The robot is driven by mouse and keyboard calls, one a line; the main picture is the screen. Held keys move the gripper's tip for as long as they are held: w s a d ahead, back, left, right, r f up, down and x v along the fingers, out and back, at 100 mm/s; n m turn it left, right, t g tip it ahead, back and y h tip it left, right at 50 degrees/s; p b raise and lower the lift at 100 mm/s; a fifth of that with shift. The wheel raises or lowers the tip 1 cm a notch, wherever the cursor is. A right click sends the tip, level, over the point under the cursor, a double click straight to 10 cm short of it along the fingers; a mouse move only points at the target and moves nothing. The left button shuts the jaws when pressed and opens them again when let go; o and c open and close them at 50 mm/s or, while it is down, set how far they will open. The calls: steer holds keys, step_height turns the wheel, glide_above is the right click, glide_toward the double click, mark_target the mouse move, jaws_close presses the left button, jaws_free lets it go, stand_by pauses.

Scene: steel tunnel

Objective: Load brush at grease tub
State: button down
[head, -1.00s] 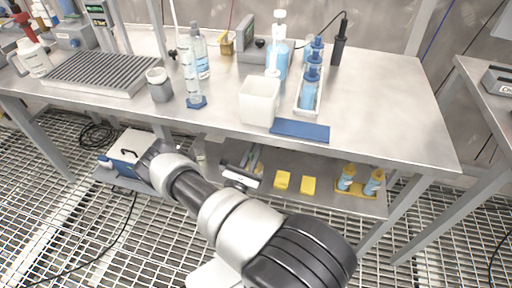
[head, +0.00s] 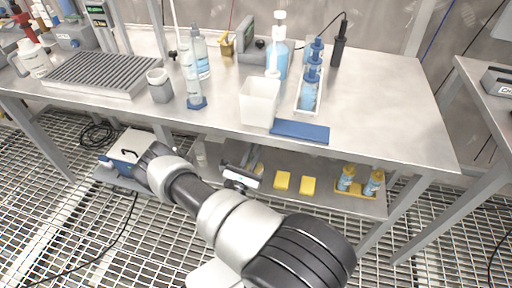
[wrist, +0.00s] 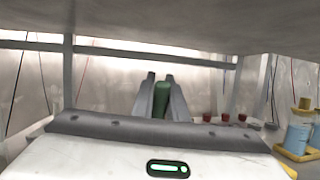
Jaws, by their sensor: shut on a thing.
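My gripper (wrist: 158,98) shows in the wrist view with its two grey fingers closed around a dark green thing (wrist: 161,100). Only part of this thing is visible between the fingers; it may be the brush handle, but no bristles show. In the head view my arm reaches under the bench top, and the white gripper body is partly hidden by the bench edge and the arm. The fingertips and held thing cannot be made out there. I cannot identify a grease tub in either view.
The steel bench (head: 385,115) is above my gripper. On it are a white square container (head: 260,101), a grey cup (head: 159,86) and a blue mat (head: 300,131). The lower shelf (head: 325,200) holds yellow blocks (head: 282,180) and blue bottles (head: 346,179). Red items (wrist: 225,117) show beyond my gripper.

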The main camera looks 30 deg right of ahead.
step_height(320, 180, up, 7)
steer(key=p, duration=0.4)
steer(key=shift+f, duration=0.2)
steer(key=shift+a, duration=0.15)
stand_by(0.6)
